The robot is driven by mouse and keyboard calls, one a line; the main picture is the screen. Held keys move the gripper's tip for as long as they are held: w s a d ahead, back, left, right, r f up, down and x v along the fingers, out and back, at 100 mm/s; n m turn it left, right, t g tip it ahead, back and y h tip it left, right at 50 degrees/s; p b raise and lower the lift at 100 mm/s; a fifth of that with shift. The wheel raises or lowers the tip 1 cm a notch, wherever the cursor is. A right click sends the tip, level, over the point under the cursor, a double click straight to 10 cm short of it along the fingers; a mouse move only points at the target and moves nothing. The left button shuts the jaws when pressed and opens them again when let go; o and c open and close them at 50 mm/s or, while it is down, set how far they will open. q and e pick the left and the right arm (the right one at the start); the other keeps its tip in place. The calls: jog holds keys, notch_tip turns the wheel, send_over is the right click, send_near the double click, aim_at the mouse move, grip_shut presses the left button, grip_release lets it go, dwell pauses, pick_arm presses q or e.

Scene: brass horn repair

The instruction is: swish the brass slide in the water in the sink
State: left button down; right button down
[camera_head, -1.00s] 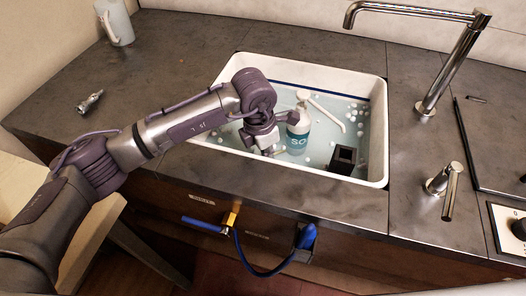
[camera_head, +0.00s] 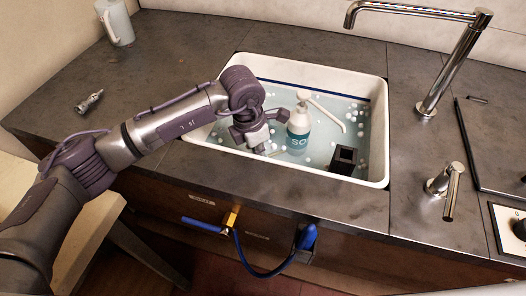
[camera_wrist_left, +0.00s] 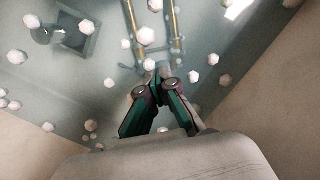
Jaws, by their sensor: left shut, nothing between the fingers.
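The white sink (camera_head: 240,158) holds pale blue water (camera_head: 320,118) with small white foam balls. My left gripper (camera_head: 268,149) reaches down into the sink at its left front, left of the soap bottle. In the left wrist view, the fingers of this gripper (camera_wrist_left: 160,76) are closed together at the tips. The brass slide (camera_wrist_left: 174,28) lies just beyond the fingertips, showing two parallel brass tubes with grey fittings near the tips. I cannot tell whether the fingertips touch it. In the head view the slide is not clearly visible. My right gripper is not in view.
A soap bottle (camera_head: 299,131) with a white pump stands in the sink, with a black box (camera_head: 343,158) to its right. The tap (camera_head: 455,65) arches at the back right. A blue hose (camera_head: 245,262) hangs at the front. A small metal part (camera_head: 90,101) lies on the left counter.

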pick_arm(q)
jog(key=shift+a, duration=0.4)
jog(key=shift+d, duration=0.2)
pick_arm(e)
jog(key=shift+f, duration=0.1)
pick_arm(q)
jog(key=shift+s+d+f+b, duration=0.1)
jog(key=shift+s+d+b, duration=0.15)
jog(key=shift+d, duration=0.3)
jog(key=shift+s+d+b, duration=0.2)
jog(key=shift+d, duration=0.35)
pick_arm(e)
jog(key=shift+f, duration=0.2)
pick_arm(q)
jog(key=shift+a, duration=0.1)
